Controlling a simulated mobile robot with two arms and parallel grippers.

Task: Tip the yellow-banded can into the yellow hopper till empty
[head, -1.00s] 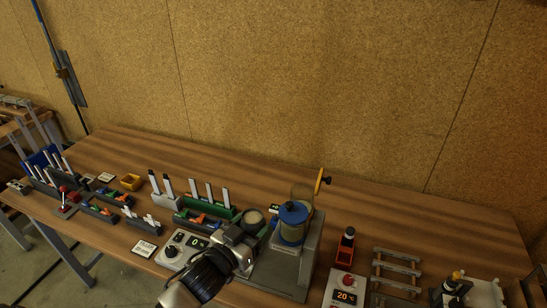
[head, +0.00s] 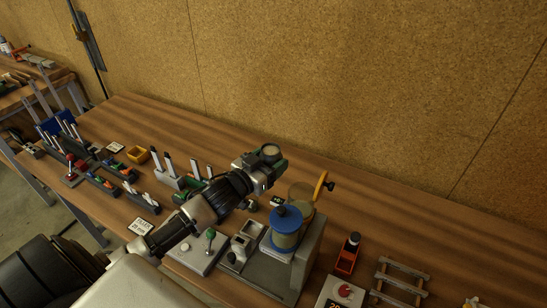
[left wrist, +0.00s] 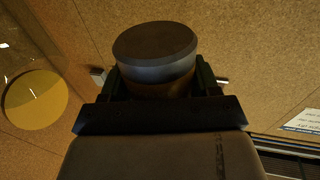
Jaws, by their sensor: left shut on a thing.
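My left gripper (head: 266,165) is shut on a can (head: 270,151) with a pale round top, held above the bench. In the left wrist view the can (left wrist: 155,62) sits between the jaws (left wrist: 160,90); it has a grey rim and a brownish-yellow band lower down, partly hidden by the jaws. A yellowish, see-through round vessel (head: 301,192), which looks like the hopper, is right of and lower than the can, apart from it. An amber disc (left wrist: 36,99) shows at the left of the wrist view. My right gripper is not in view.
A blue-capped drum (head: 286,222) stands on a grey machine (head: 308,255), in front of the vessel. An orange lever (head: 320,186) rises beside it. The bench's back strip is clear.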

